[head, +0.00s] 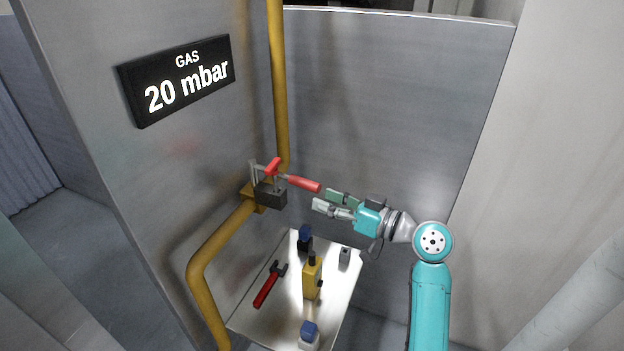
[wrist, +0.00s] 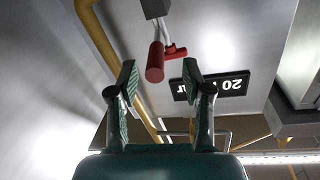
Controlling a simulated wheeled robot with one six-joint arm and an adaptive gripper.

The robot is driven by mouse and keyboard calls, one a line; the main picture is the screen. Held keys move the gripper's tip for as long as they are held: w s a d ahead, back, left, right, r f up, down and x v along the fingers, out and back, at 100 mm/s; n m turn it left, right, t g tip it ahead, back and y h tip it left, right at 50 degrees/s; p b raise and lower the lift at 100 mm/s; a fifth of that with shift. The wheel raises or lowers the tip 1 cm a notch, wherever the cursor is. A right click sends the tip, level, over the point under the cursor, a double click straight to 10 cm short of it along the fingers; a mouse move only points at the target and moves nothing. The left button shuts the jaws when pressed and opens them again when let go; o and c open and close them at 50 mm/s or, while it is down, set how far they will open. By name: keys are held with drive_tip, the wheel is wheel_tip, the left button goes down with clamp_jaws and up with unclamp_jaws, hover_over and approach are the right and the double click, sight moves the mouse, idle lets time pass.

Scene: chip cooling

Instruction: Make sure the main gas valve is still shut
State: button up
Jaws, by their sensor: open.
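The gas valve (head: 268,194) sits on the yellow pipe (head: 279,90) against the grey wall. Its lever ends in a red grip (head: 304,183) that points right, crosswise to the upright pipe. A small red part (head: 273,166) stands above the dark valve block. My gripper (head: 322,199) is open and empty, just right of and slightly below the grip's end. In the wrist view the red grip (wrist: 155,62) shows between the spread fingers of my gripper (wrist: 159,68). No contact is visible. The gas display (head: 187,79) reads 20 mbar.
Below the valve is a pale shelf (head: 335,312). On it are a red-handled tool (head: 267,287), a yellow device (head: 312,279), a dark blue-topped item (head: 304,238), a blue-capped item (head: 308,334) and a small grey block (head: 344,256). A grey panel (head: 400,100) stands behind.

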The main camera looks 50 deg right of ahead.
sight(295, 180)
drive_tip(key=shift+n, duration=0.3)
drive_tip(key=w, duration=0.3)
drive_tip(key=w+r, duration=0.1)
drive_tip(key=w, duration=0.2)
drive_tip(key=w+a, duration=0.1)
drive_tip(key=w, duration=0.2)
drive_tip(key=shift+w+r, duration=0.2)
drive_tip(key=shift+w, duration=0.15)
clamp_jaws()
